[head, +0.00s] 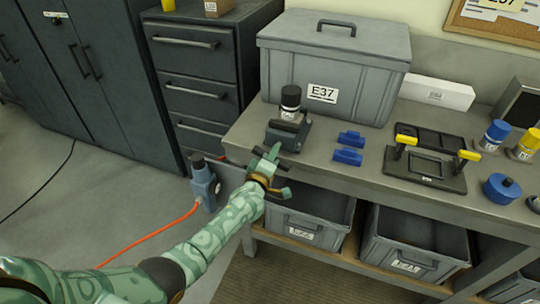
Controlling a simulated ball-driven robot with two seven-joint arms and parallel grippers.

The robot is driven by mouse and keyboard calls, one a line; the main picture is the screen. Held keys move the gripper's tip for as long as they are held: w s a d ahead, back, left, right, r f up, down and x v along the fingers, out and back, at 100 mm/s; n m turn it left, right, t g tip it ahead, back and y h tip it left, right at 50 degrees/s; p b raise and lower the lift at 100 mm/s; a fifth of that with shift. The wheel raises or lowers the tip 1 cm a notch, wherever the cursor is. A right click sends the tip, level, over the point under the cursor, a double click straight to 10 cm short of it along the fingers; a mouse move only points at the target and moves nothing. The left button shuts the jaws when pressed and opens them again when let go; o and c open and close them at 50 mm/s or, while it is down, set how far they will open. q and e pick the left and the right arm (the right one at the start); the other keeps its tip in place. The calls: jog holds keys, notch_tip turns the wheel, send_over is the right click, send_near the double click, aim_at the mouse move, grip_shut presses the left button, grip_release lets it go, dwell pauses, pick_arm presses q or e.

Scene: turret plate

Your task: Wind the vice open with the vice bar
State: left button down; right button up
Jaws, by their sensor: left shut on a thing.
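The vice (293,134) is a dark grey block at the left front of the workbench. A black cylinder with a white label (290,101) stands upright at the vice. My left gripper (270,160) is at the bench's front edge, just in front of the vice. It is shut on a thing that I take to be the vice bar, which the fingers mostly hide. How far the vice jaws stand apart cannot be made out. My right gripper is not in view.
Two blue blocks (348,156) lie right of the vice. A black stand with yellow clamps (425,172) is further right. A large grey box marked E37 (330,60) stands behind. Grey bins (410,245) fill the shelf below. A blue-grey device (204,186) is left of my gripper.

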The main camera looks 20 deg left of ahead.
pick_arm(q)
jog(key=shift+w+d+r+n, duration=0.2)
jog(key=shift+r+n, duration=0.25)
jog(key=shift+n, duration=0.55)
jog(key=c, duration=1.6)
grip_release()
jog(key=o, duration=0.3)
jog(key=shift+d, duration=0.1)
jog(key=shift+d+f, duration=0.1)
jog(key=shift+f, duration=0.1)
jog(key=shift+s, duration=0.1)
